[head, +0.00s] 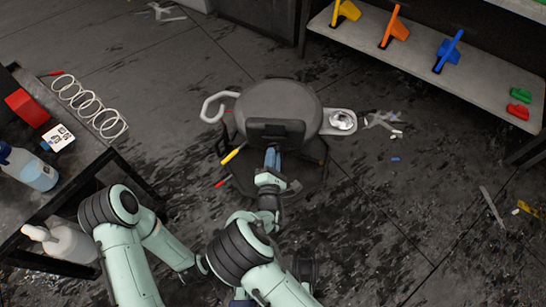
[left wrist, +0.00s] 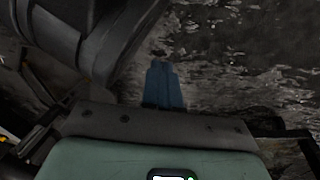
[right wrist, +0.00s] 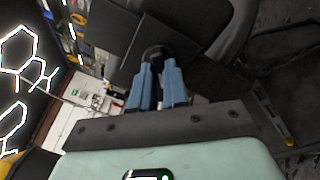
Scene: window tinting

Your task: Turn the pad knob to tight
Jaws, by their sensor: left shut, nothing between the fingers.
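A dark pad (head: 277,128) sits at the near side of a round grey stool seat (head: 280,97). The dark round pad knob (right wrist: 153,54) shows in the right wrist view, at the blue fingertips. My right gripper (head: 272,155) reaches the pad from the near side. Its fingers (right wrist: 157,66) stand a little apart with the knob between their tips. Which way the knob is turned cannot be told. My left gripper (left wrist: 162,62) is shut and empty, with its fingers together over the floor beside a dark rounded part. It is not clearly seen in the head view.
A table (head: 62,195) at left bears a spray bottle (head: 30,168) and white rings (head: 92,107). A shelf (head: 420,62) with coloured tools stands at the back right. A side tray (head: 341,122) juts from the stool. Floor at right is mostly open, with scraps.

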